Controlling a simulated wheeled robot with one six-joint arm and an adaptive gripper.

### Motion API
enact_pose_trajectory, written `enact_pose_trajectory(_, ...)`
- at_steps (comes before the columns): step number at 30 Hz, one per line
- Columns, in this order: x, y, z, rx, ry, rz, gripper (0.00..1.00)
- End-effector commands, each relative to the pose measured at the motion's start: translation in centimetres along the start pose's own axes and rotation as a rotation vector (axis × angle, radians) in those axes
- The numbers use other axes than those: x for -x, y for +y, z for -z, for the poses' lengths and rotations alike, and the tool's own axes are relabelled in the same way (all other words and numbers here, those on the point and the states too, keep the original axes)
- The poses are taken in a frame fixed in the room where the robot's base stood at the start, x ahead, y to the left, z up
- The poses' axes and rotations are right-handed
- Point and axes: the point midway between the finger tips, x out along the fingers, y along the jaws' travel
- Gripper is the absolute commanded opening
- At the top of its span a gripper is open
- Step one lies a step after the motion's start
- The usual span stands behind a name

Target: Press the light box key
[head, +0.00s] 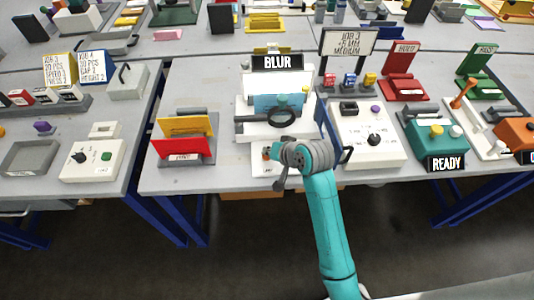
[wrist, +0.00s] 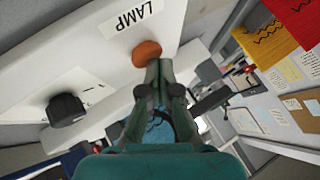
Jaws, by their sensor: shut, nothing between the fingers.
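The orange round key (wrist: 147,53) sits on a white panel (wrist: 95,75) beside a label reading LAMP (wrist: 130,20) in the wrist view. My gripper (wrist: 157,66) is shut and empty, its fingertips right at the key's edge. I cannot tell whether they press it or only hover over it.
A black knob (wrist: 66,109) stands on the same white panel. A red and yellow card holder (head: 184,140) is left of my gripper. A white box with a black knob (head: 374,139) is to the right. The table's front edge is close below.

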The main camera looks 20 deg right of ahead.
Motion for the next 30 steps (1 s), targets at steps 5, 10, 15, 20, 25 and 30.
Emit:
enact_pose_trajectory(5,0.1,-0.1,0.1,0.0,0.001,0.0,0.0)
enact_pose_trajectory(10,0.9,-0.7,0.8,0.002,0.004,0.002,0.0)
enact_pose_trajectory(15,1.9,-1.4,1.5,0.002,0.004,0.002,0.0)
enact_pose_trajectory(20,2.9,-2.1,2.2,0.001,0.004,0.002,0.0)
enact_pose_trajectory(25,3.8,-2.8,2.9,0.001,0.004,0.002,0.0)
enact_pose_trajectory(30,4.2,-3.1,3.1,0.001,0.002,0.001,0.0)
